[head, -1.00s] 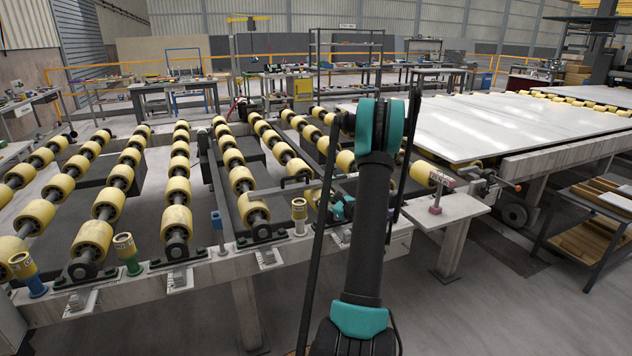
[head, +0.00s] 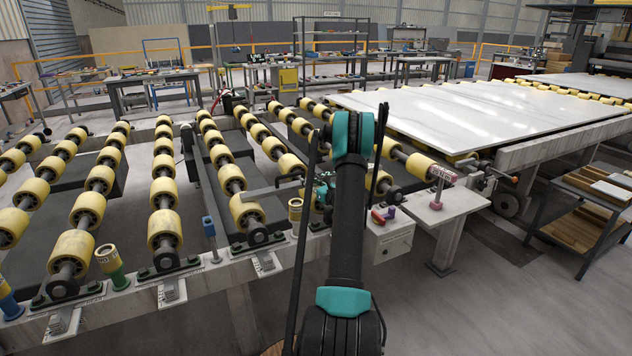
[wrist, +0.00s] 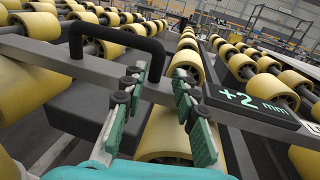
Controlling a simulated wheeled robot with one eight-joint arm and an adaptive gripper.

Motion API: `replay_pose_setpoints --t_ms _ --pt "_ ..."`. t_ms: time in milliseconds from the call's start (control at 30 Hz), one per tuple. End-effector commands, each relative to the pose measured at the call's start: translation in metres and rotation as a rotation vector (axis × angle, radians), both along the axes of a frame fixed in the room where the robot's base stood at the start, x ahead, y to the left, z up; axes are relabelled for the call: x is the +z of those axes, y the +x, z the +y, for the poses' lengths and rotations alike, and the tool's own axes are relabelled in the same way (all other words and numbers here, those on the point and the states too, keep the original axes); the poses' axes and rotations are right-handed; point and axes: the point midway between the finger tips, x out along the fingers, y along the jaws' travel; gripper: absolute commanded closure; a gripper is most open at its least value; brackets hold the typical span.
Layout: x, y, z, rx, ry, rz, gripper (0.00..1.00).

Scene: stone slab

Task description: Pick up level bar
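The level bar (wrist: 65,62) is a grey bar lying across the yellow rollers in the wrist view. It has a black loop handle (wrist: 118,42) toward the left and a dark display (wrist: 250,108) reading "+2 mm" toward the right. Nothing is clasped; whether the fingers touch the bar I cannot tell.
Rows of yellow rollers (head: 164,228) fill the left and centre. A large white slab (head: 480,108) lies at the right. Coloured cups (head: 110,262) line the frame's front edge. Bare floor lies in front.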

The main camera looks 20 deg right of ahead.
Motion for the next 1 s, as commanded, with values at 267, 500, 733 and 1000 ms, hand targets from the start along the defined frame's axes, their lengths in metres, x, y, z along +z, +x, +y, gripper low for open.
replay_pose_setpoints --t_ms 267,500,733,1000 --pt "0.0 0.029 0.007 0.0 0.0 0.0 0.71" --pt "0.0 0.044 0.014 0.002 -0.001 0.0 0.71" --pt "0.001 0.075 0.023 0.002 -0.001 0.0 0.71" --pt "0.001 0.079 0.024 0.0 -0.001 0.0 0.71"
